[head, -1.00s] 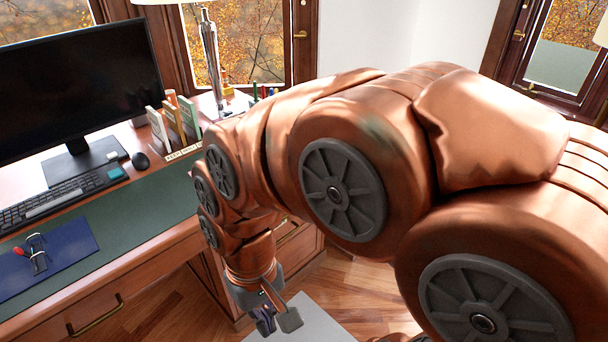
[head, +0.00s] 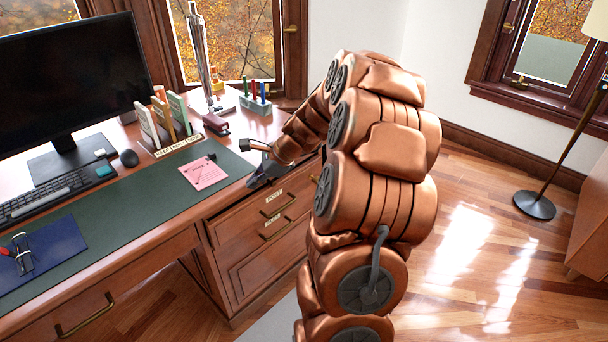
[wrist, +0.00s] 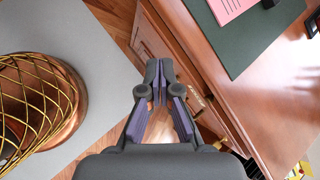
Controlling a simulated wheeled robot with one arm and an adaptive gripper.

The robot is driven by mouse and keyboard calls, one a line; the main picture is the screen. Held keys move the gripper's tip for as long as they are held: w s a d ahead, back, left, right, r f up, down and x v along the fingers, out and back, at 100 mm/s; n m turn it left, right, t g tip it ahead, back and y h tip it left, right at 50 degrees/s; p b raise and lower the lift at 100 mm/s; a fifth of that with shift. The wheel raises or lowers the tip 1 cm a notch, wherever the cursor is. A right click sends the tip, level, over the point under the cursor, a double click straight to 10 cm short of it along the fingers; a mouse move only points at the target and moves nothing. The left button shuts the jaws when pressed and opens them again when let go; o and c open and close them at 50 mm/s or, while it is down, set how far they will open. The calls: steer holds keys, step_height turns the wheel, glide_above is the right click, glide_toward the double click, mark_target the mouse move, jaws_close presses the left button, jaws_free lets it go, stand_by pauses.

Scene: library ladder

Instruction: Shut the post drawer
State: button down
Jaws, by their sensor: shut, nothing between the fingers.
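The desk's drawer stack stands at the right end of the desk in the head view. Its upper drawer front (head: 240,222) and the drawer below each have a brass handle and a small pale label. My gripper (head: 262,172) is above the upper drawer front, near the desktop's edge.
A pink paper (head: 203,173) lies on the green desk mat (head: 130,215). A stapler (head: 216,124), book rack (head: 178,147) and pen holder (head: 256,105) stand behind.

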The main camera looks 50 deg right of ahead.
steer(key=s+d+f+m+t+h, duration=0.1)
steer(key=s+d+f+m, duration=0.2)
steer(key=d, duration=0.5)
steer(key=d+f+m+t+h, duration=0.1)
steer(key=d+f+m+h, duration=0.15)
steer(key=d+m, duration=0.45)
steer(key=s+d+f+m+h, duration=0.1)
steer(key=s+d+f+m, duration=0.15)
steer(key=d, duration=0.75)
glide_toward(299, 175)
steer(key=shift+n, duration=0.35)
steer(key=shift+b+x, duration=0.45)
steer(key=shift+x, duration=2.65)
